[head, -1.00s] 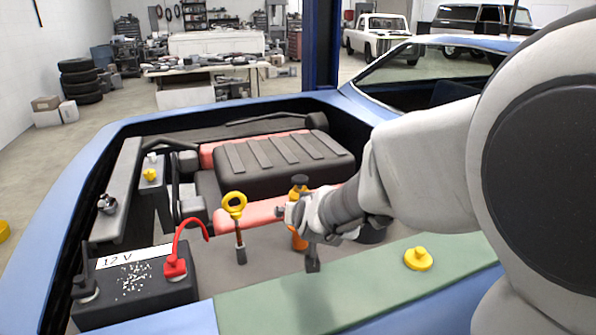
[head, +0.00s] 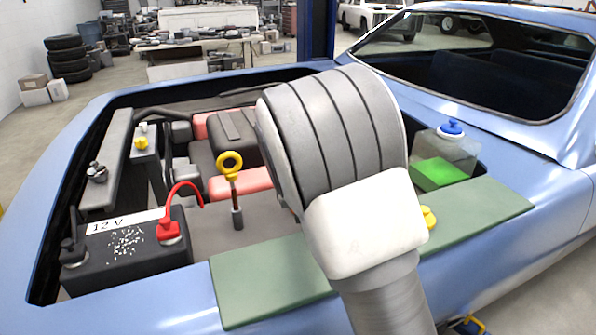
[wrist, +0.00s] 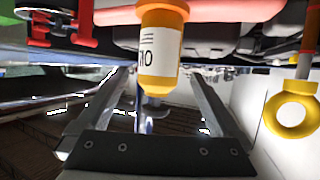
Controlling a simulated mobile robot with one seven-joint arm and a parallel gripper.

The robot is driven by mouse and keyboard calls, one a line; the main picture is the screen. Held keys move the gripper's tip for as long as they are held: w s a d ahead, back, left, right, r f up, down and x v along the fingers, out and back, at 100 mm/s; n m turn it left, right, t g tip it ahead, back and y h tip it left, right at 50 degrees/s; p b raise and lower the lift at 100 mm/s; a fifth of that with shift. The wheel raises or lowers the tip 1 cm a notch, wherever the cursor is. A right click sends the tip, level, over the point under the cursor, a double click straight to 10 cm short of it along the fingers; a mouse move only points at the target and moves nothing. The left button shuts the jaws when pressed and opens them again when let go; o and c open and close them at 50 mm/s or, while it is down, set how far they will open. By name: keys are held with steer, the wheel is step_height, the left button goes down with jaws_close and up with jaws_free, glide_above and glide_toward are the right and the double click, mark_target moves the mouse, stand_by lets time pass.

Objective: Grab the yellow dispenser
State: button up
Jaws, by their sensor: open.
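The yellow dispenser (wrist: 161,50) is an amber-yellow bottle with a white label, at the top middle of the wrist view, which shows the scene upside down. My gripper (wrist: 162,76) is open, with its two fingers spread and pointing toward the dispenser. The dispenser shows between the fingertips, and I see no finger touching it. I cannot tell whether it is between the fingers or just beyond them.
A yellow ring-topped dipstick (head: 230,165) stands left of my arm; its ring also shows in the wrist view (wrist: 292,112). A black battery (head: 125,240) with a red cable is farther left. A clear reservoir with green fluid (head: 440,165) stands right. A green mat (head: 260,285) covers the front edge.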

steer(key=shift+b+x, duration=0.45)
steer(key=shift+x, duration=3.35)
steer(key=shift+r, duration=0.1)
steer(key=shift+w+r, duration=0.1)
jaws_close()
